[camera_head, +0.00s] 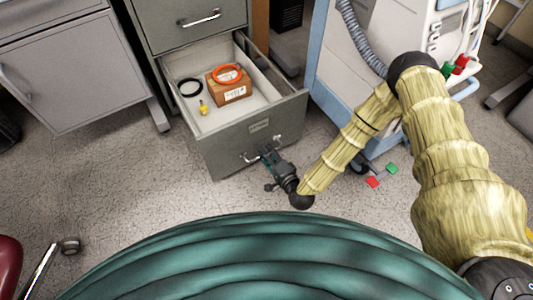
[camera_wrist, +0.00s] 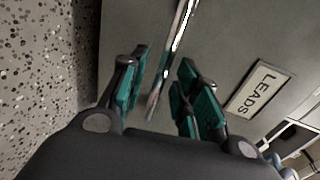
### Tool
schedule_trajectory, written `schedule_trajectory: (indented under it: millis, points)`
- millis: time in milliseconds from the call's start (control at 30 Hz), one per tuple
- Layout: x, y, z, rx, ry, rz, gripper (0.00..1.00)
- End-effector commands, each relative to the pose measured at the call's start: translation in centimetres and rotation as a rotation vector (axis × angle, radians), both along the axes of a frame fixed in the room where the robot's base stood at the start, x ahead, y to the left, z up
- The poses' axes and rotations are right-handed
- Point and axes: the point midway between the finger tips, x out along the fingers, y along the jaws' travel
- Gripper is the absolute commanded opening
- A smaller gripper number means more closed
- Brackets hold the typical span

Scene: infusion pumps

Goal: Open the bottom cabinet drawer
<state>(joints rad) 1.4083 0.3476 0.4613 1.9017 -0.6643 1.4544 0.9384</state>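The grey bottom cabinet drawer (camera_head: 236,145) stands pulled out, its inside visible. Its front carries a label, reading LEADS in the wrist view (camera_wrist: 258,90), and a metal handle (camera_head: 250,158). My gripper (camera_head: 267,152) is at the drawer front, by the handle. In the wrist view, my gripper (camera_wrist: 160,95) has its two green-padded fingers apart, with the shiny handle bar (camera_wrist: 182,30) running between them. Gaps show between the bar and the pads, so the fingers are not closed on it. Contact at the fingertips cannot be told.
The drawer holds a brown box (camera_head: 231,88), an orange ring (camera_head: 228,73), a black ring (camera_head: 190,87) and a small yellow item (camera_head: 203,107). A closed drawer (camera_head: 190,20) is above. A grey cabinet (camera_head: 70,75) stands left, a blue-white machine (camera_head: 345,75) right. Floor in front is open.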

Motion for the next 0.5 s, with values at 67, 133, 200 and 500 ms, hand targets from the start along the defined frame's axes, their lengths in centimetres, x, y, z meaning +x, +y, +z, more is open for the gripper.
schedule_trajectory:
  millis: [67,133,200,500]
  points:
    - [-1.1,-0.5,0.2,0.000,0.003,0.000,0.32]
    - [-2.1,-1.0,0.4,0.000,0.004,0.000,0.32]
    - [-3.0,-1.4,0.6,0.000,0.004,0.000,0.32]
    - [-5.4,-2.6,1.1,0.000,0.002,0.001,0.32]
